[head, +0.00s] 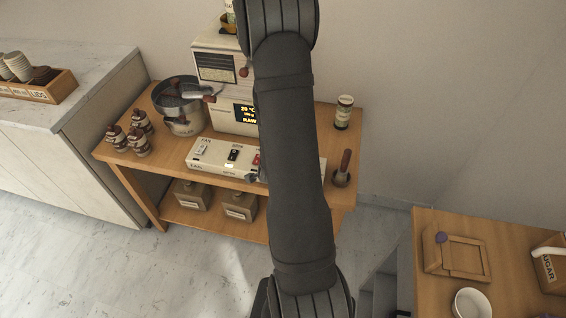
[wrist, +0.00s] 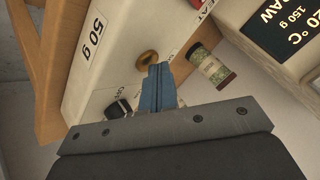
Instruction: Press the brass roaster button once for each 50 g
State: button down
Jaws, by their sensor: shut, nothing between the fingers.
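The brass button (wrist: 147,58) sits on the white control panel (wrist: 100,68), beside a printed "50 g" label, in the wrist view. My gripper (wrist: 158,68) is shut and empty, its bluish fingertips close beside the button; I cannot tell whether they touch it. The display (wrist: 285,30) reads 20 °C, 150 g, RAW. In the head view the roaster (head: 225,112) stands on the wooden cart with the control panel (head: 215,159) in front. My arm hides the panel's right part, and I cannot make out the button there.
A dark knob or switch (wrist: 118,108) is near my fingers on the panel. A labelled jar (wrist: 210,68) lies beyond them in the wrist view. In the head view a metal pot (head: 183,120) and small jars (head: 130,138) stand left, a wooden-handled tool (head: 343,170) right.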

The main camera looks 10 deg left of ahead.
jog(key=shift+r, duration=0.95)
jog(key=shift+r, duration=2.5)
jog(key=shift+f, duration=0.1)
notch_tip(320, 180, up, 4)
jog(key=shift+f, duration=0.1)
